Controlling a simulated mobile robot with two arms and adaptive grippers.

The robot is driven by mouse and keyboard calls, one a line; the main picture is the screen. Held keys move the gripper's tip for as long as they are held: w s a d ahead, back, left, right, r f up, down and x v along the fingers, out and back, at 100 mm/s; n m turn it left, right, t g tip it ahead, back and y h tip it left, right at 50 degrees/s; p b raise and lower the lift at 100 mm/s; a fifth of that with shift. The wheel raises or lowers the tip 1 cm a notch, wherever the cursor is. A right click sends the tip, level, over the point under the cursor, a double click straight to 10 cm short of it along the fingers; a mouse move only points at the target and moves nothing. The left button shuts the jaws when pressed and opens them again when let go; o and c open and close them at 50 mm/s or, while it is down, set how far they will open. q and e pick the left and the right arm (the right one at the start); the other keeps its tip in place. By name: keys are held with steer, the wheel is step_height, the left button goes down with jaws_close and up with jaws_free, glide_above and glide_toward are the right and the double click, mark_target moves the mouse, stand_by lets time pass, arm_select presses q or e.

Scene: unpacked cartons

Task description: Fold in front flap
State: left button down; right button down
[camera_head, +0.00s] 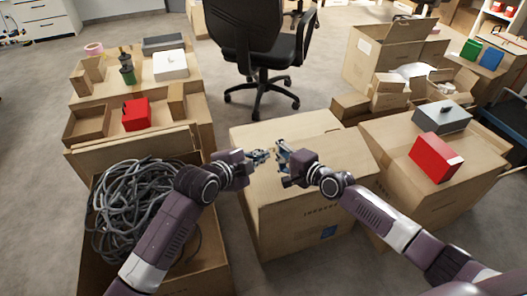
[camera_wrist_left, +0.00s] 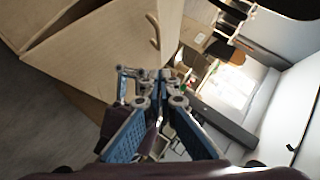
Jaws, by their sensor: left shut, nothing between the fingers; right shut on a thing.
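A large brown carton (camera_head: 300,215) stands in the middle of the head view, with printing and a blue label on its front. Its top panels (camera_head: 330,130) lie roughly level, and I cannot tell the front flap apart from them. My left gripper (camera_head: 262,156) is shut and empty above the carton's top. It also shows in the left wrist view (camera_wrist_left: 160,75), with a cardboard panel (camera_wrist_left: 110,50) with a curved slot beyond it. My right gripper (camera_head: 279,157) faces it closely over the same top. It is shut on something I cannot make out.
An open carton of grey cables (camera_head: 140,205) stands at the left, partly behind my left arm. A carton (camera_head: 435,165) with a red box (camera_head: 436,157) and a grey box (camera_head: 441,117) stands at the right. An office chair (camera_head: 262,50) is behind. Bare floor lies between.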

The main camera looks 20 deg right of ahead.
mark_target(263, 165)
arm_select(q)
steer(key=w+d+f, duration=0.2)
steer(key=w, duration=0.1)
steer(key=shift+w+f, duration=0.3)
steer(key=shift+f, duration=0.1)
steer(key=shift+w+f, duration=0.5)
steer(key=shift+w, duration=0.15)
steer(key=shift+w+f, duration=0.6)
steer(key=shift+w, duration=0.05)
arm_select(e)
steer(key=c, duration=2.4)
jaws_free()
